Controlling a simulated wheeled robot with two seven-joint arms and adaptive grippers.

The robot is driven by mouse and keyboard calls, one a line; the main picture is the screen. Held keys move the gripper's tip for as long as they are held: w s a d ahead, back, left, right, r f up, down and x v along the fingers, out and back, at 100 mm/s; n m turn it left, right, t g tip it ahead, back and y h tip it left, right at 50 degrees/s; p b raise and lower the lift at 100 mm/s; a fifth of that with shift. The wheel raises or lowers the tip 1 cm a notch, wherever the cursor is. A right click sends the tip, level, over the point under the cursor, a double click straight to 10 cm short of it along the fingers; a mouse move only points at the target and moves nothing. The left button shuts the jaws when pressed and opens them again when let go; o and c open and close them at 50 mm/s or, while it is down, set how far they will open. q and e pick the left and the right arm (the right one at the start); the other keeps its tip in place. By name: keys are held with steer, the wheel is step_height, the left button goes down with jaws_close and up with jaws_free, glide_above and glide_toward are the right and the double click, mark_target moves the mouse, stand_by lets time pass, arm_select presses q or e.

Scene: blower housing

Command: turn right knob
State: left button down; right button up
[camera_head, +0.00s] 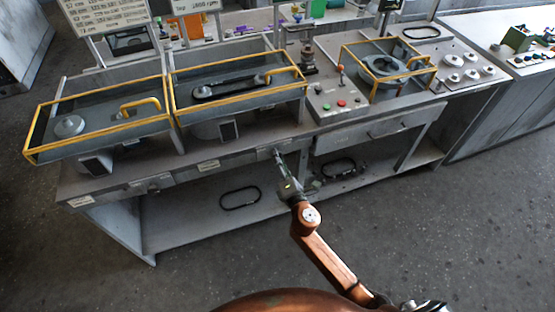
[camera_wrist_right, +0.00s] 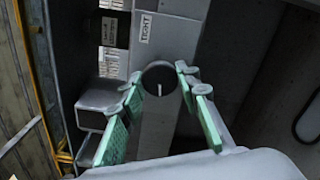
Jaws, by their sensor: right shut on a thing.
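The right knob (camera_wrist_right: 159,77) is round and black with a white pointer line, which stands nearly upright in the wrist view. It sits on a grey front panel, beside a small white lettered label (camera_wrist_right: 145,27). My right gripper (camera_head: 279,160) is at the front edge of the bench, below the right end of the middle yellow-framed guard. In the wrist view its green-padded fingers (camera_wrist_right: 158,79) are on either side of the knob, shut on it. In the head view the gripper hides the knob. My left gripper is not in view.
The long grey bench (camera_head: 240,155) carries yellow-framed guards (camera_head: 235,78) and a panel with red and green buttons (camera_head: 334,102). A drawer (camera_head: 375,131) is to the right of my gripper. Black belts (camera_head: 240,198) lie on the lower shelf. The floor in front is clear.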

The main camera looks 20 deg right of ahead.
steer(key=shift+m, duration=1.1)
steer(key=o, duration=1.2)
steer(key=shift+c, duration=0.2)
steer(key=s, duration=1.2)
steer(key=shift+d, duration=0.2)
